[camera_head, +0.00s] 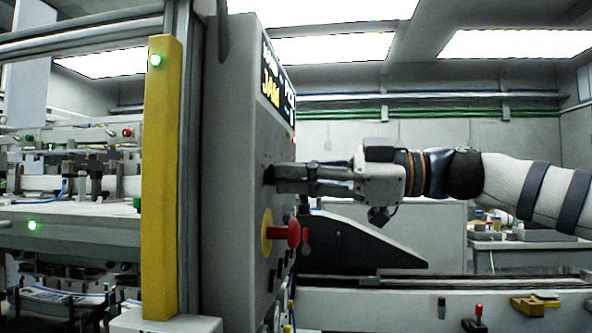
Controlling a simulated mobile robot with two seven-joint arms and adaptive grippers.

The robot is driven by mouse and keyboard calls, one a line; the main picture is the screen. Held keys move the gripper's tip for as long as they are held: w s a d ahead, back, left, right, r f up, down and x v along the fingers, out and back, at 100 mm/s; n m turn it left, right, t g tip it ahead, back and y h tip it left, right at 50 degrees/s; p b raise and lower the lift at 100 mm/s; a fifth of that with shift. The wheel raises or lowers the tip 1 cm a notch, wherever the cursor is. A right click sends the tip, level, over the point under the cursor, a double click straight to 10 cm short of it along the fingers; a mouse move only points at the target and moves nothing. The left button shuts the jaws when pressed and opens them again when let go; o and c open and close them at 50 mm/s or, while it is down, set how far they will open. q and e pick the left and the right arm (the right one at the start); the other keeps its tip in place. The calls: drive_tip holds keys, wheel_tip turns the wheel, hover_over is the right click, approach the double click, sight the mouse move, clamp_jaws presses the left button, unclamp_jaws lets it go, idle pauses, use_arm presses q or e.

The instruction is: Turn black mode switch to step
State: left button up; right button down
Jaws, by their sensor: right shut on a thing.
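The grey control panel (232,200) stands left of centre and is seen almost edge-on, its face turned to the right. The black mode switch (268,175) shows as a small dark knob on that face, above the red emergency button. My right gripper (280,178) reaches in from the right, level, with its fingertips at the panel face. It is shut on the black switch. The fingers hide most of the knob, and its pointer and step mark cannot be read. My left gripper is not in view.
A red mushroom button (292,234) on a yellow ring juts out just below my right gripper. A lit display (278,85) is above it. A yellow post (160,180) stands at left. A dark sloped part (355,245) lies below my arm.

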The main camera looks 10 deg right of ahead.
drive_tip(key=m+p, duration=0.1)
drive_tip(key=m, duration=0.4)
drive_tip(key=shift+r+m, duration=0.15)
drive_tip(key=shift+m, duration=0.15)
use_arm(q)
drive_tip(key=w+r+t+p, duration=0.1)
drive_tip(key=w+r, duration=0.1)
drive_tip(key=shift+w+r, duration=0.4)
use_arm(e)
drive_tip(key=m, duration=0.4)
drive_tip(key=shift+m, duration=0.7)
drive_tip(key=c, duration=1.8)
unclamp_jaws()
drive_tip(key=shift+o, duration=0.2)
drive_tip(key=v, duration=1.2)
